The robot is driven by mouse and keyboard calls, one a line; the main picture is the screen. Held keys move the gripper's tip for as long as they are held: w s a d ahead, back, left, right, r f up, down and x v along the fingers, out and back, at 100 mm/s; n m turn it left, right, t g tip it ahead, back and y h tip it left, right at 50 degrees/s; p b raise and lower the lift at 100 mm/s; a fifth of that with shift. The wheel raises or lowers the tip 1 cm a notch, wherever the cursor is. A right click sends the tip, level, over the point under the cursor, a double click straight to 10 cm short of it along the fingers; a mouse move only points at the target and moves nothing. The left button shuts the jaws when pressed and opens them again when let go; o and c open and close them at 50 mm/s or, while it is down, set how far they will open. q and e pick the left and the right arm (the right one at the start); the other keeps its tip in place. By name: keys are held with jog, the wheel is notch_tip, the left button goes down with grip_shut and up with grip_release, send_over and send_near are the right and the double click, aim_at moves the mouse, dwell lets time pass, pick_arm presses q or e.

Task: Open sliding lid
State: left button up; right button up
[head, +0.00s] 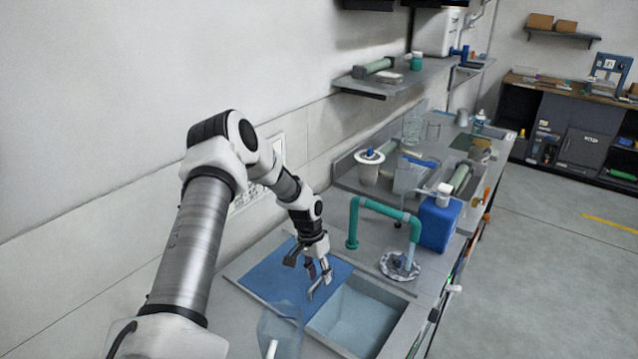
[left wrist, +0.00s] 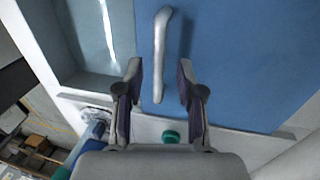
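The blue sliding lid (head: 268,272) lies over part of the sink-like basin (head: 352,318) in the counter. The basin's right part is open. In the left wrist view the lid (left wrist: 235,60) fills the right side, with a strip of open basin (left wrist: 95,40) at left. A grey bar handle (left wrist: 161,45) is on the lid near its edge beside the opening. My left gripper (head: 309,275) is over the lid, pointing down. In the wrist view its fingers (left wrist: 159,68) are open, one on each side of the handle, with gaps showing. I cannot tell their height above the lid.
A clear vessel (head: 280,328) is at the near counter edge. The wall (head: 120,100) is close on the left.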

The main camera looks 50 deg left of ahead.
pick_arm(q)
notch_tip(320, 180, up, 12)
jog(key=a, duration=0.2)
jog(key=shift+s+a, duration=0.15)
jog(key=shift+s, duration=0.1)
jog(key=shift+f, duration=0.1)
